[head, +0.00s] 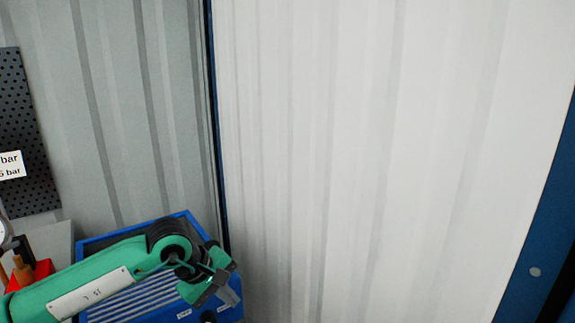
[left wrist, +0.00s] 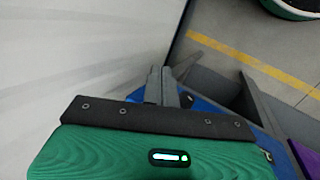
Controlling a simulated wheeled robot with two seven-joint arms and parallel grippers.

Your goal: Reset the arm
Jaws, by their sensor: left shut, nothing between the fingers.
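My left arm comes in from the lower left of the head view, green with a black wrist joint. Its gripper (head: 230,296) points down and to the right, in front of a blue cabinet. In the left wrist view the grey fingers (left wrist: 161,84) are together, with nothing held between them. My right gripper is in neither view.
The blue cabinet (head: 130,306) with grey slatted rows stands at the lower left, partly hidden by my arm. Pale corrugated walls (head: 370,150) fill most of the head view. A dark perforated panel (head: 28,130) hangs at left. A yellow floor line (left wrist: 255,63) crosses open floor.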

